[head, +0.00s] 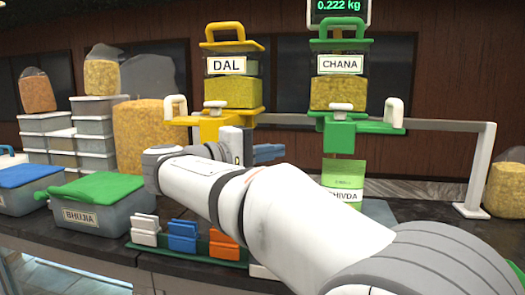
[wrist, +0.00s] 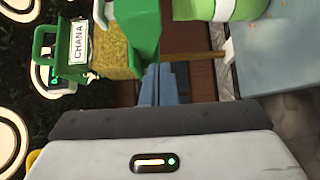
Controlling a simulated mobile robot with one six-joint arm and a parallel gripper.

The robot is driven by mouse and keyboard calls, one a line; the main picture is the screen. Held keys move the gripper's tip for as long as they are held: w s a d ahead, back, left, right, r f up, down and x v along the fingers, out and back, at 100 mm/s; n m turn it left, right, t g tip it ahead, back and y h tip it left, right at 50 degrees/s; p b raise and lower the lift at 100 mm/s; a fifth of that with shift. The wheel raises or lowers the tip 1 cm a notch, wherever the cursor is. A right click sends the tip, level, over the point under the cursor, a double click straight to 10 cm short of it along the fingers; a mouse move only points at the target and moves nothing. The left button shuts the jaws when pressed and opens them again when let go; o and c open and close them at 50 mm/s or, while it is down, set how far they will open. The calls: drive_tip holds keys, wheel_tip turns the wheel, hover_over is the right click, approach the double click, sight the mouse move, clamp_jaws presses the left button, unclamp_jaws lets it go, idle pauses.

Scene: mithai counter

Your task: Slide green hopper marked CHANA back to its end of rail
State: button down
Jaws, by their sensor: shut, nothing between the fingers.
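The green hopper marked CHANA (head: 340,90) hangs on the rail (head: 445,125), right of the yellow DAL hopper (head: 232,90). My gripper (head: 278,152) is shut and empty, below and between the two hoppers. In the wrist view the green hopper (wrist: 110,50) lies up and left of my shut blue fingertips (wrist: 157,72). I cannot tell whether they touch it.
A green-topped CHIVDA pack (head: 343,180) stands below the green hopper. A BHUJIA tub (head: 95,205) with green lid and a rack of coloured clips (head: 182,235) sit at left. A lit display (head: 340,8) reads 0.222 kg.

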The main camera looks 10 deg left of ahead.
drive_tip(key=w+d+p, duration=0.1)
drive_tip(key=w+d, duration=0.2)
drive_tip(key=d, duration=0.4)
drive_tip(key=shift+d, duration=0.15)
drive_tip(key=shift+d, duration=0.1)
drive_tip(key=shift+s+f, duration=0.1)
